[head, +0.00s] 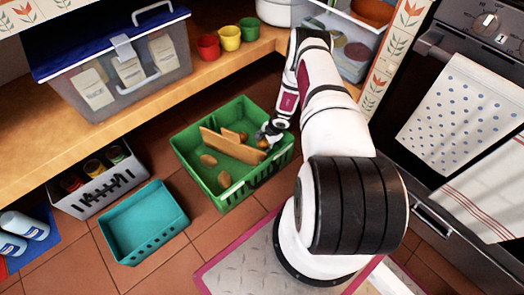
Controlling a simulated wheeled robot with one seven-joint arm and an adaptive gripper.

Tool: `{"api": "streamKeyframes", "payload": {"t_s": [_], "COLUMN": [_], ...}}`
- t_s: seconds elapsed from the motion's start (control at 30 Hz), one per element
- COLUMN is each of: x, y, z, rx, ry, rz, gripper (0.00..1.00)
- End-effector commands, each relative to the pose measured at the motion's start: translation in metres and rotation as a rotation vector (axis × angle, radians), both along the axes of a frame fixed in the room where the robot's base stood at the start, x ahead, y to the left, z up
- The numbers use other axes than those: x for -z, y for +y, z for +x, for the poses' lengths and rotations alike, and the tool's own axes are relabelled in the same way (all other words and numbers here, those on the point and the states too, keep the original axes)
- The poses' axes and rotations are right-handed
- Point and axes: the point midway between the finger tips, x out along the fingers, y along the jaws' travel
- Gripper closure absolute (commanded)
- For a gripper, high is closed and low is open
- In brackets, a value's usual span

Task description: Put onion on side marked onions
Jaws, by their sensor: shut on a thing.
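A green crate (185,157) stands on the tiled floor, split by a wooden divider (225,145). Small brown shapes also show beyond the divider, partly hidden. My gripper (268,134) is low at the crate's right end, close to the divider's right end. It is shut on a small brown thing (262,143), which I take for the onion; the fingers cover much of it.
A teal basket (143,222) stands empty left of the crate. A grey basket with jars (95,180) is further left. A wooden shelf (150,105) overhangs behind, with a lidded bin (120,75) and coloured cups (229,38). An oven (480,50) stands at the right.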

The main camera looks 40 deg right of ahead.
Motion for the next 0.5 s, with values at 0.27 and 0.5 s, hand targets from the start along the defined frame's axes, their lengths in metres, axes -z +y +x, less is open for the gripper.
{"api": "streamKeyframes", "payload": {"t_s": [0.27,0.5], "x": [0.027,0.053], "y": [0.000,0.000], "z": [0.000,0.000], "rx": [0.001,0.001], "ry": [-0.001,-0.001], "rz": [0.000,0.001], "gripper": [0.77,0.77]}}
